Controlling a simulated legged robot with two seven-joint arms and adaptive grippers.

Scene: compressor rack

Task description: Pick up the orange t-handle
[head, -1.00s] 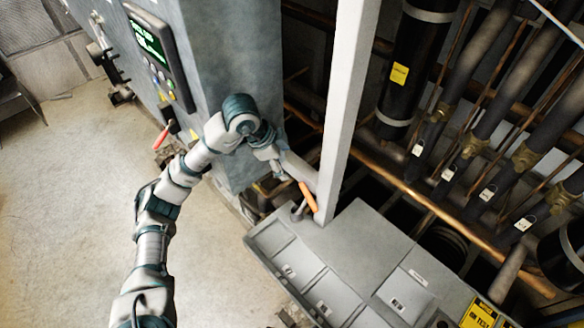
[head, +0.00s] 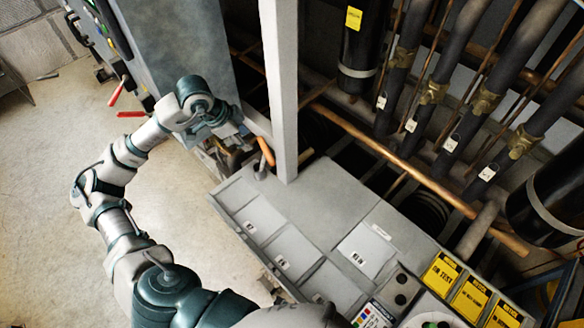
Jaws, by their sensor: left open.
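The orange t-handle (head: 266,151) stands at the far left corner of the grey cabinet top, beside the base of the pale upright post. A grey stem shows under its orange bar. My left arm comes in from the left, and its gripper (head: 238,146) is just left of the handle, apart from it as far as I can tell. The gripper is open and holds nothing that I can see. The fingers are small and partly hidden by the wrist. My right gripper is not in view.
The pale post (head: 283,90) rises close behind the handle. The grey cabinet top (head: 330,205) carries labelled panels and yellow signs (head: 440,272). Dark pipes and a long copper pipe (head: 400,170) fill the right. A blue-grey cabinet (head: 180,45) stands left, with open floor before it.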

